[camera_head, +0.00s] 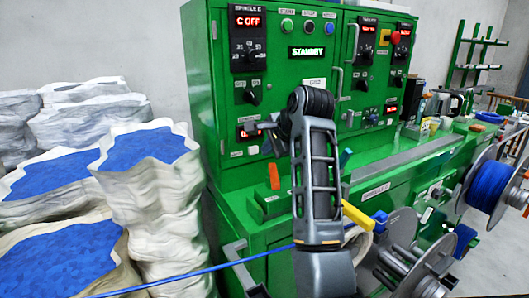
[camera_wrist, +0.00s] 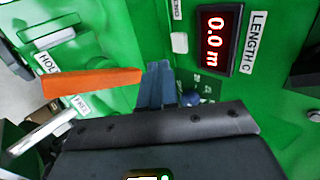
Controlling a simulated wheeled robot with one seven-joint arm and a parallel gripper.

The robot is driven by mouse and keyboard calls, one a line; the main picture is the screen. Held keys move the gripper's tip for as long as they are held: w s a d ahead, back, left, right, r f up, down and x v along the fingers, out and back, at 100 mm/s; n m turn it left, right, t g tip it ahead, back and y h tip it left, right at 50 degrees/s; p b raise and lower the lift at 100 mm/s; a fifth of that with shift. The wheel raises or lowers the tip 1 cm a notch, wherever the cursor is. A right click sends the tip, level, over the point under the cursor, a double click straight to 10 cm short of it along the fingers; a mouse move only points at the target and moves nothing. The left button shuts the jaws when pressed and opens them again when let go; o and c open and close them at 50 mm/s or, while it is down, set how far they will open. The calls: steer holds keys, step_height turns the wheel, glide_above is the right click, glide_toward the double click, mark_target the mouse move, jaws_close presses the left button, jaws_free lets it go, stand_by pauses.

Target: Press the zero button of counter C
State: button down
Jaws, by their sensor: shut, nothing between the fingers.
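Counter C is a small red display (camera_wrist: 217,40) in the wrist view, reading 0.0 m beside the label LENGTH C (camera_wrist: 254,42). In the head view, its display (camera_head: 244,134) is partly covered by my arm. A small white square button (camera_wrist: 180,42) sits beside the display, next to a small label; its lettering is too small to read. The button also shows in the head view (camera_head: 253,150). My gripper (camera_wrist: 160,72) is shut and empty, with its fingertips below and left of the white button in the wrist view. I cannot tell whether they touch the panel.
An orange lever (camera_wrist: 92,82) sticks out close left of my fingers, with a dark blue knob (camera_wrist: 191,98) just right of them. The green cabinet (camera_head: 200,100) carries more dials and displays. White sacks (camera_head: 150,190) stand left; a blue cable (camera_head: 190,275) runs across the front.

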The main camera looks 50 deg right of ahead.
steer(key=v, duration=0.6)
steer(key=shift+s, duration=0.2)
steer(key=shift+r, duration=0.1)
stand_by(0.6)
